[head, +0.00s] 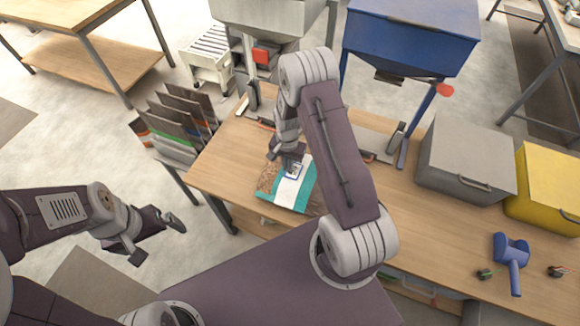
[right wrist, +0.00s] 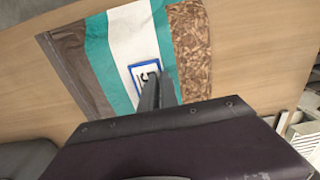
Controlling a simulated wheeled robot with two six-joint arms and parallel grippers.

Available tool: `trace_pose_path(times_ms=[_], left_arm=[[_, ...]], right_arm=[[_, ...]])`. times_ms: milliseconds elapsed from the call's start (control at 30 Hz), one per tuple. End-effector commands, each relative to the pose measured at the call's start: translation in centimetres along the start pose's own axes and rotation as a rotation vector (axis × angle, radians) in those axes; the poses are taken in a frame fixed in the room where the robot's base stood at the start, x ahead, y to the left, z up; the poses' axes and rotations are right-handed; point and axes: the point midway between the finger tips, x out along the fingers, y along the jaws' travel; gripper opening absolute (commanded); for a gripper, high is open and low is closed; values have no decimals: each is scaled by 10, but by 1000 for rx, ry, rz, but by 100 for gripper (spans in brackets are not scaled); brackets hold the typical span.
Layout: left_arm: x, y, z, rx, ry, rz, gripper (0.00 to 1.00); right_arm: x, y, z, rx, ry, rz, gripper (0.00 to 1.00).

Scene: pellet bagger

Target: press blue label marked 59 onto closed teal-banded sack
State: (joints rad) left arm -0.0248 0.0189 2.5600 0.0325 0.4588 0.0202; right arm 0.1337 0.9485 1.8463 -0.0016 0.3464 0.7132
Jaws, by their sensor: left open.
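The teal-banded sack (head: 277,198) lies flat near the left end of the wooden bench. In the right wrist view the sack (right wrist: 98,65) shows teal bands, a white stripe, a brown end and a pellet-patterned part. The blue-bordered label (head: 293,169) is at the white stripe; in the right wrist view the label (right wrist: 139,69) faces up, its number partly hidden by my fingers. My right gripper (right wrist: 152,80) is shut on the label at the sack; I cannot tell whether label and sack touch. My left gripper (head: 157,236) is open and empty, left of the bench.
A grey box (head: 465,160), a yellow box (head: 548,190) and a blue tool (head: 511,262) are on the bench's right. A rack of flat sacks (head: 180,122) stands left of the bench. A blue hopper (head: 415,35) stands behind.

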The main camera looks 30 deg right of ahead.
Motion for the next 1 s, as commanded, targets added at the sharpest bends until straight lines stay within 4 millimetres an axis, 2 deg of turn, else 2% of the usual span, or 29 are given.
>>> trace_pose_path(times_ms=[700,800,1000], left_arm=[[5,0,0,0,0,0,100],[5,0,0,0,0,0,100],[4,0,0,0,0,0,100]], right_arm=[[6,0,1,0,-2,1,0],[6,0,1,0,-2,1,29],[6,0,0,0,-1,0,30]])
